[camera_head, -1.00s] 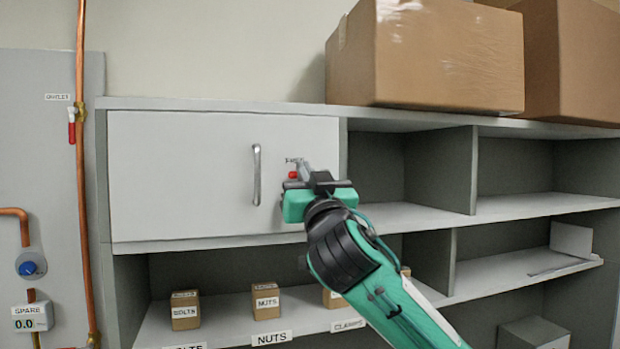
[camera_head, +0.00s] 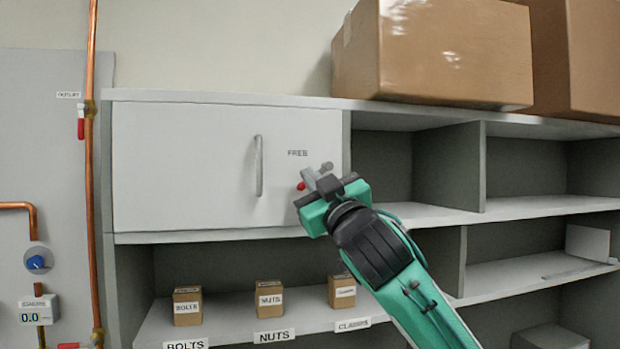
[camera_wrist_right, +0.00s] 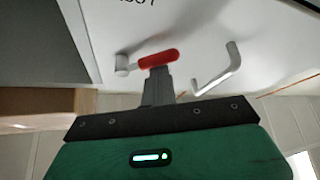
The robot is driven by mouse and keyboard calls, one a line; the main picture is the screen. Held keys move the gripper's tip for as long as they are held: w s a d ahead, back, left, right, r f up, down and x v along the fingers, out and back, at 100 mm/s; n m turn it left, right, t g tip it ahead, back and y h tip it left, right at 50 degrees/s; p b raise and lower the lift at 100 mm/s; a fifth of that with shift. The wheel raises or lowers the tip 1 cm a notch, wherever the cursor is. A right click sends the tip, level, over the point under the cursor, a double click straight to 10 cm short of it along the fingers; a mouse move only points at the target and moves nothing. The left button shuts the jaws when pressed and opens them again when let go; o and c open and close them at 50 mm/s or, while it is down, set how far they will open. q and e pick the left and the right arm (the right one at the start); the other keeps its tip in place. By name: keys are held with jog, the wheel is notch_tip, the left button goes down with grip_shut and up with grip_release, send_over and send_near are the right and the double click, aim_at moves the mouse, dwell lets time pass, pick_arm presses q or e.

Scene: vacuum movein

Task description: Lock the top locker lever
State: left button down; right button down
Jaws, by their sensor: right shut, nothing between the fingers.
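The locker door (camera_head: 180,170) is a flat white panel, closed at the upper left of the shelf unit. Its lever (camera_head: 301,186) has a red grip and a grey pivot (camera_head: 327,167), near the door's right edge. The red grip lies left of and below the pivot. In the wrist view, the closed fingertips (camera_wrist_right: 157,74) are right by the red grip (camera_wrist_right: 158,58); contact is unclear. My left gripper is out of view.
A vertical bar handle (camera_head: 258,165) stands out from the door left of the lever. Open compartments (camera_head: 380,165) lie to the right. Small labelled boxes (camera_head: 270,299) sit on the shelf below. Large cartons (camera_head: 450,55) rest on top.

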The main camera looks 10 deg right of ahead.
jog(key=d+f+n, duration=0.1)
jog(key=d+f+n+y+b, duration=0.1)
jog(key=shift+w+d+f+g, duration=0.1)
jog(key=shift+d+f+g, duration=0.1)
jog(key=shift+d+g, duration=0.2)
dwell(0.3)
jog(key=shift+d, duration=0.15)
dwell(0.7)
jog(key=shift+w, duration=0.1)
